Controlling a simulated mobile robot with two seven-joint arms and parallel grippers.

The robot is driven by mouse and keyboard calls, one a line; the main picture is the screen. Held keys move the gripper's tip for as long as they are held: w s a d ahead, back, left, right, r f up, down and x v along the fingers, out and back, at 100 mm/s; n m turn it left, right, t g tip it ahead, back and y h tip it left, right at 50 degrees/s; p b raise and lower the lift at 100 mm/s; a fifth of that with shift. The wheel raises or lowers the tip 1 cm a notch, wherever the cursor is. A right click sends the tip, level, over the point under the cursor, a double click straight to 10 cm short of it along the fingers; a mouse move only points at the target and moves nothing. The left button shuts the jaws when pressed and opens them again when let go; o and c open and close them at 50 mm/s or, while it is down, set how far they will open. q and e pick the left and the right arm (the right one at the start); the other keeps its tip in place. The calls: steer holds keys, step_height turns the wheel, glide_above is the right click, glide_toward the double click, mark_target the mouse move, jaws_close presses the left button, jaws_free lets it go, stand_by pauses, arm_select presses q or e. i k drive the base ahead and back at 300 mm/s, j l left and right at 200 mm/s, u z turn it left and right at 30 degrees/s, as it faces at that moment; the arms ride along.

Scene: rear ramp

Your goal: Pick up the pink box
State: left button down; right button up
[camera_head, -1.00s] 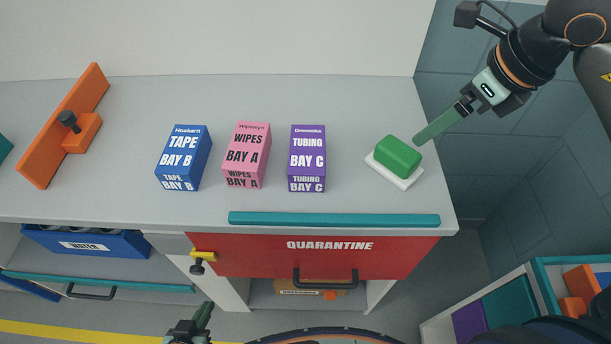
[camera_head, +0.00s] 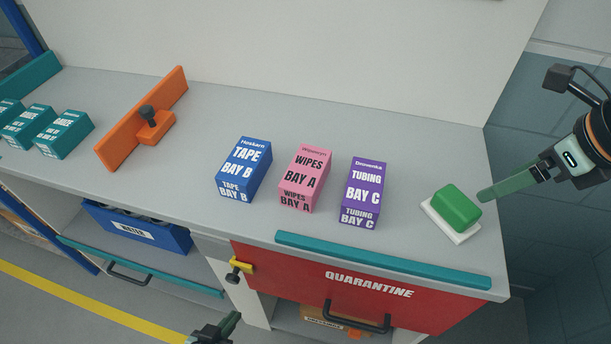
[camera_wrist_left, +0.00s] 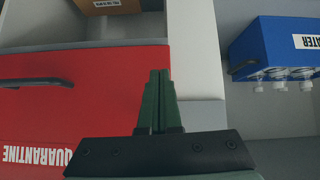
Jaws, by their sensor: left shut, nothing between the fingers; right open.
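The pink box (camera_head: 305,178), labelled WIPES BAY A, stands on the grey counter (camera_head: 200,110) between a blue box (camera_head: 244,168) and a purple box (camera_head: 363,193). My left gripper (camera_head: 232,322) is at the bottom of the head view, low in front of the counter and well apart from the pink box. In the left wrist view its green fingers (camera_wrist_left: 159,100) are shut with nothing between them. My right gripper (camera_head: 486,194) is at the right end of the counter, beside a green block on a white base (camera_head: 458,209). It is open, and the pink box is far to its left.
A teal strip (camera_head: 380,259) runs along the counter's front edge above the red QUARANTINE drawer (camera_head: 360,288). An orange divider (camera_head: 143,118) with a black knob stands to the left, with teal boxes (camera_head: 64,134) beyond. A blue WATER bin (camera_head: 137,226) sits below.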

mark_target(300, 187)
steer(key=i+j+z, duration=0.15)
steer(key=j+z, duration=0.2)
steer(key=j, duration=0.65)
steer(key=j+z, duration=0.35)
steer(key=j, duration=0.6)
